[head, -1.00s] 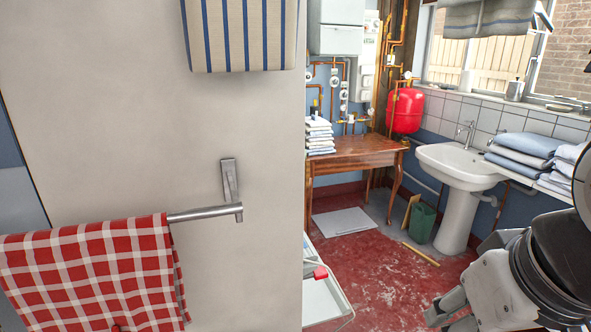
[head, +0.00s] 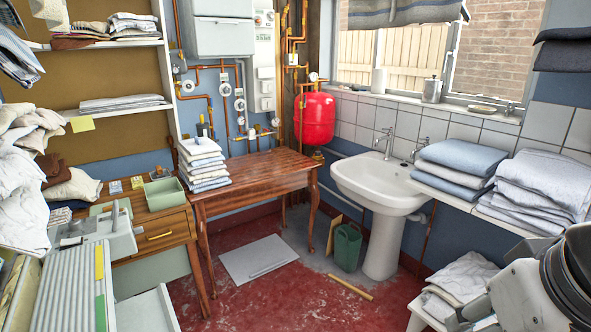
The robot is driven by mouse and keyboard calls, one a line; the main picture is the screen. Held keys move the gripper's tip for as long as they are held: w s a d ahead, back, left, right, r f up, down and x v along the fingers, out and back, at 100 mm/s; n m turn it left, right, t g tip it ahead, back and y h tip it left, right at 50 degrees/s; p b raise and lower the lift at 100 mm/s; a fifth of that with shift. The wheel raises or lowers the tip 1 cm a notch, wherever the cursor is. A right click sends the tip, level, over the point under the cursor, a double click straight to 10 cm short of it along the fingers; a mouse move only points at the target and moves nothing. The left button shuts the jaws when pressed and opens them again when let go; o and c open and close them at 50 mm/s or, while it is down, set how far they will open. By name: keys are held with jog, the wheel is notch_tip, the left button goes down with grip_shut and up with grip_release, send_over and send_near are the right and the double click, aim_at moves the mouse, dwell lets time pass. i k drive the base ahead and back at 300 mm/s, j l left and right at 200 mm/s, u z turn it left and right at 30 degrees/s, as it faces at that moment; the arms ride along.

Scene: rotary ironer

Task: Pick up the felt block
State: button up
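I cannot pick out a felt block for certain in the head view. Small yellowish and grey items (head: 116,187) lie on the wooden drawer unit (head: 158,240) at the left, beside a green open tray (head: 164,193); they are too small to identify. My arm shows at the lower right, in front of the white stool. Part of what looks like my gripper (head: 468,318) is at the bottom edge, cut off by the frame. Its fingertips are not clear, so I cannot tell whether it is open or shut. It is far from the drawer unit.
A pale ironing machine (head: 78,285) stands front left. A wooden table (head: 258,172) holds folded cloths (head: 203,165). A pedestal sink (head: 378,190), green watering can (head: 346,247) and loose wooden stick (head: 350,287) are ahead. A stool with linen (head: 462,280) is right. Red floor between is open.

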aim_at(159, 174)
jog(key=i+l+u, duration=0.1)
jog(key=i+u, duration=0.2)
jog(key=i, duration=0.25)
jog(key=i+l+u, duration=0.35)
jog(key=i, duration=0.2)
jog(key=i+l+u, duration=0.3)
jog(key=i, duration=0.25)
jog(key=i+l+u, duration=0.8)
jog(key=l, duration=0.2)
